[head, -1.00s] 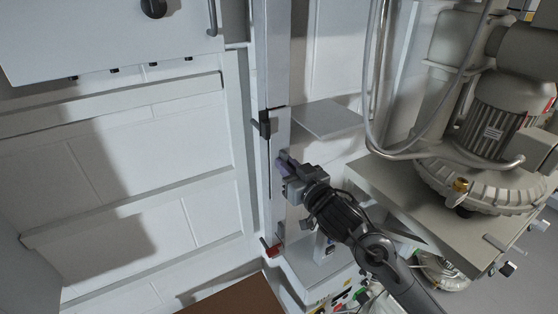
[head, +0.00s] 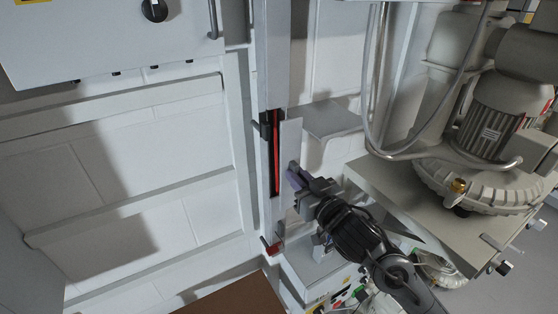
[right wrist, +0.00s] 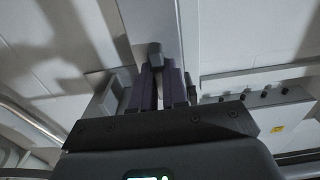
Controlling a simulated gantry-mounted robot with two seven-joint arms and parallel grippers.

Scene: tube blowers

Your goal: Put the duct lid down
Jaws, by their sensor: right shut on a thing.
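The duct lid (head: 290,138) is a narrow, upright light-grey strip in the head view. It stands just right of the vertical duct (head: 271,60) and apart from its opening. My right gripper (head: 294,178) is shut on the lid. In the right wrist view, the purple fingers of the right gripper (right wrist: 158,82) are closed around a dark grip piece (right wrist: 155,54). The open slot shows a red cable (head: 276,150) against a dark inside. My left gripper is not in view.
A grey shelf (head: 333,119) juts out right of the duct. A large blower (head: 485,150) stands on a bench at the right, with hoses in front of the wall. A control box (head: 110,35) hangs at upper left. A brown surface (head: 232,296) lies at the bottom.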

